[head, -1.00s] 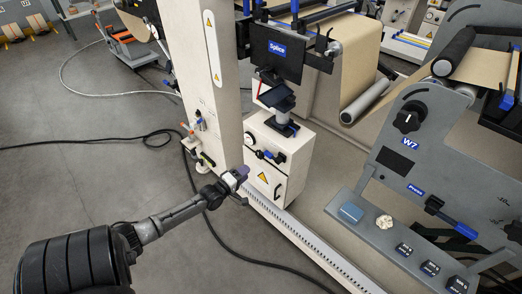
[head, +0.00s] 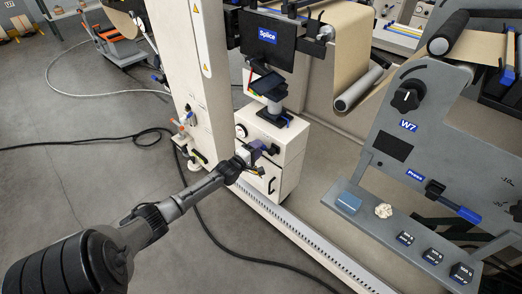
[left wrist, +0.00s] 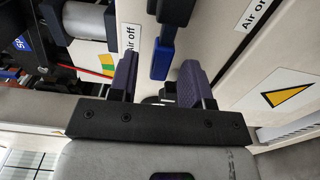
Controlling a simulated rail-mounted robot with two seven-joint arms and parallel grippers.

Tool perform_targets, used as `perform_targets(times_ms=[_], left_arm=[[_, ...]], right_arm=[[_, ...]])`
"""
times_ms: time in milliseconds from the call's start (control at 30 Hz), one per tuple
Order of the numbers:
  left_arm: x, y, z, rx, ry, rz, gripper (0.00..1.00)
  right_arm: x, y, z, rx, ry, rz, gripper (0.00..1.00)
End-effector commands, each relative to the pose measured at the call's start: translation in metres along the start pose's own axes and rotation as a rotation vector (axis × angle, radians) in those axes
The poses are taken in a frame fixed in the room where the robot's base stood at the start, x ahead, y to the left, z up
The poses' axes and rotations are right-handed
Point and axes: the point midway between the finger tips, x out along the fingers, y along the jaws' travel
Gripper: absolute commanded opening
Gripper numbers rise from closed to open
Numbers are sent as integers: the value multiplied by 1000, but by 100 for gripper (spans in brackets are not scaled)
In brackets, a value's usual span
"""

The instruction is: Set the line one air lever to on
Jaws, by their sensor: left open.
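The air lever (left wrist: 163,58), blue with a darker upper part, shows in the left wrist view on the cream cabinet (head: 292,152). An "Air off" label (left wrist: 130,40) is on its left in that view, and an "Air on" label (left wrist: 251,14) on its right. My left gripper (head: 262,150) is in front of the cabinet and hides the lever in the head view. In the left wrist view its purple fingers (left wrist: 157,72) are apart, with the lever's end in the gap between them. Whether they touch it cannot be told. My right gripper is out of view.
A cream column (head: 205,80) with fittings stands left of the cabinet. A "Splice" screen (head: 268,42) and a small dark stand (head: 270,85) are above it. A slotted floor rail (head: 310,238) runs in front. A grey W7 machine (head: 420,135) is at right.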

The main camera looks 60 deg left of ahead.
Motion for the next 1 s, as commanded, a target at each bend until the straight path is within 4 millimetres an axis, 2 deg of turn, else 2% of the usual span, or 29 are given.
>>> perform_targets(times_ms=[33,233,667,1000], left_arm=[[6,-3,0,1,0,1,45],[20,-1,0,1,0,1,45],[24,0,0,1,-1,-1,44],[24,0,0,1,-1,0,11]], right_arm=[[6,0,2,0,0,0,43],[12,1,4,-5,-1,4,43],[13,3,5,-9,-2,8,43],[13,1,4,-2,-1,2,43]])
